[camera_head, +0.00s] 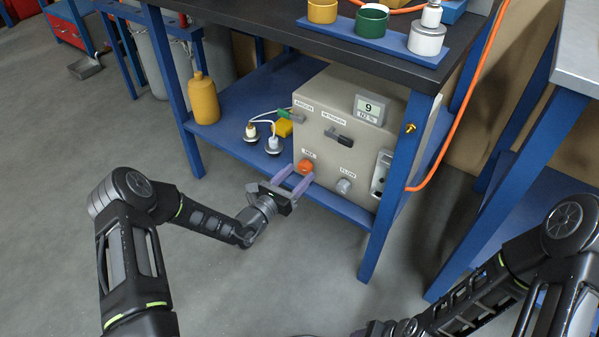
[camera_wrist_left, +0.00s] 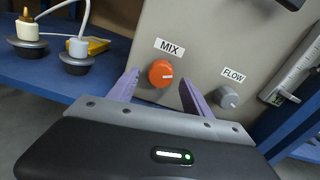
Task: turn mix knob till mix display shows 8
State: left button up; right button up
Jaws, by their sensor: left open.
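The orange mix knob (camera_head: 305,167) sits low on the front of a beige gas box (camera_head: 325,150), under a MIX label. It also shows in the left wrist view (camera_wrist_left: 161,74), with a pale mark pointing right. The mix display (camera_head: 369,109) at the box's upper right reads 9, with "N2 %" below. My left gripper (camera_head: 293,181) is open in front of the knob. In the left wrist view its two purple fingers (camera_wrist_left: 158,90) stand on either side of the knob, with visible gaps. Whether the fingertips reach the panel is unclear. My right gripper is not clearly visible.
A grey FLOW knob (camera_head: 344,186) is right of the mix knob, close to the right finger. ARGON and NITROGEN levers (camera_head: 338,137) are above. A yellow bottle (camera_head: 203,98) stands on the blue shelf (camera_head: 240,90). A blue table leg (camera_head: 395,190) is right of the box.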

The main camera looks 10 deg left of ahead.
pick_arm(q)
jog(key=p+v, duration=0.2)
jog(key=v, duration=0.4)
jog(key=shift+s, duration=0.25)
